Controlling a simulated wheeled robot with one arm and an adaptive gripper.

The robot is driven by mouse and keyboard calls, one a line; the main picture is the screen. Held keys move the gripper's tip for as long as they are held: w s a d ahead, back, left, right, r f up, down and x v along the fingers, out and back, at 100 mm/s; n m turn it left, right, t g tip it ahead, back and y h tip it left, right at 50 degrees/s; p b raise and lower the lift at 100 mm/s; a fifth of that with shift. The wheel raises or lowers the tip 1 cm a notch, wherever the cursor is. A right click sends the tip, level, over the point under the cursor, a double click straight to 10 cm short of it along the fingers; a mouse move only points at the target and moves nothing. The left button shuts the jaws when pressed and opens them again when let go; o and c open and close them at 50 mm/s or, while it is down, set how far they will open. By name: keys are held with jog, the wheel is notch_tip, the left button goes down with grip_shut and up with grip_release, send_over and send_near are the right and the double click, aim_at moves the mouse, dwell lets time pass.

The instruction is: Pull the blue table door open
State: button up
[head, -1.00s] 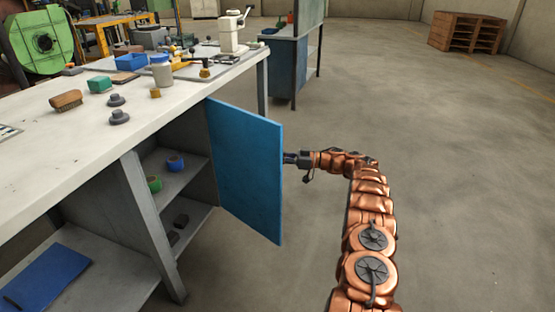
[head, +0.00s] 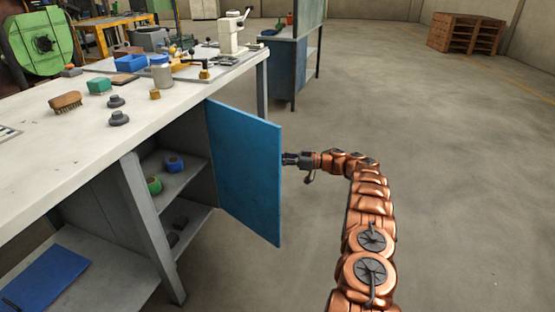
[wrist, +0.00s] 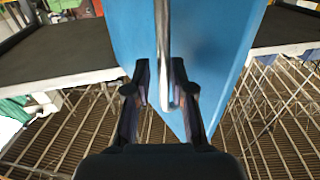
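The blue door (head: 244,170) of the workbench stands swung out from the grey cabinet, with the shelves inside exposed. In the wrist view the blue door panel (wrist: 215,40) fills the upper middle, and a vertical metal bar handle (wrist: 163,50) runs in front of it. My gripper (head: 287,159) is at the door's outer edge, partly hidden behind the panel in the head view. In the wrist view my gripper (wrist: 162,78) has one finger on each side of the handle. The fingers look apart, with a gap beside the bar.
The workbench top (head: 40,140) holds a brush (head: 66,102), a white jar (head: 161,70) and several small parts. Green and blue tape rolls (head: 154,185) lie on the cabinet shelf. A second bench (head: 285,65) stands behind. The floor to the right is clear, with pallets (head: 466,33) far back.

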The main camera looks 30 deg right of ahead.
jog(key=v, duration=0.7)
